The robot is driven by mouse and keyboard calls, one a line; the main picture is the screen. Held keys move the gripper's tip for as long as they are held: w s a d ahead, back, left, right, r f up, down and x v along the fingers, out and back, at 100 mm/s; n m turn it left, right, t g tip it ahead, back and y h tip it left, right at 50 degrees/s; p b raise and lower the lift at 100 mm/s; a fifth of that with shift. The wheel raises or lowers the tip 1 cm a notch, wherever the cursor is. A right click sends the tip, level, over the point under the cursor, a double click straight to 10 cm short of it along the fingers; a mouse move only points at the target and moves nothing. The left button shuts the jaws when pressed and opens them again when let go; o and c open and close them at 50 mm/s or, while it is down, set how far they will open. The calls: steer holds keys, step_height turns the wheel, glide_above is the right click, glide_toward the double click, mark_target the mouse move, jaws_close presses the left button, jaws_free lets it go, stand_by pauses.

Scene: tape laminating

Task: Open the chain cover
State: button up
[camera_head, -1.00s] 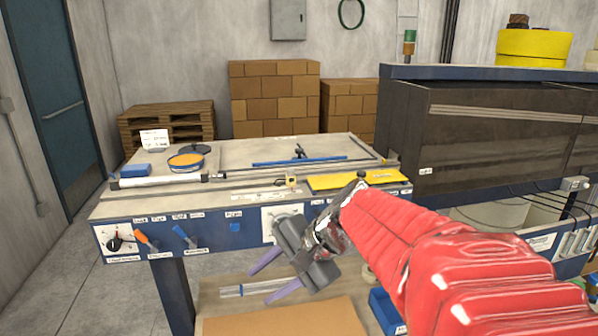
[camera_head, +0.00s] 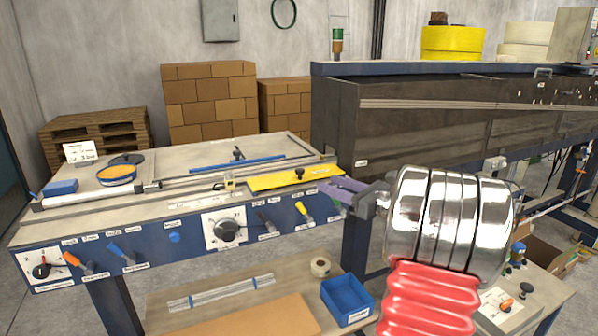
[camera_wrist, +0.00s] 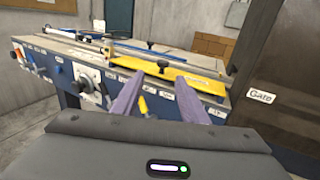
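The chain cover appears to be the yellow plate (camera_head: 275,181) with a black knob (camera_head: 299,173), lying flat at the right end of the machine table (camera_head: 130,215). In the wrist view the yellow plate (camera_wrist: 197,81) and its knob (camera_wrist: 162,65) lie beyond my fingers. Whether a finger touches the plate or table edge cannot be told.
A yellow-handled switch (camera_head: 305,210) and a large dial (camera_head: 228,230) sit on the blue front panel. A dark housing (camera_head: 430,115) labelled "Gate" stands close on the right. A blue bin (camera_head: 346,299) and tape roll (camera_head: 320,266) lie on the lower shelf.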

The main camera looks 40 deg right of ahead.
mark_target(303, 172)
steer(key=shift+s+d, duration=0.1)
steer(key=shift+d, duration=0.25)
steer(key=w, duration=0.4)
steer(key=w+a, duration=0.1)
steer(key=w, duration=0.8)
steer(key=shift+w+a, duration=0.3)
steer(key=shift+w, duration=0.1)
steer(key=shift+c, duration=0.6)
jaws_close()
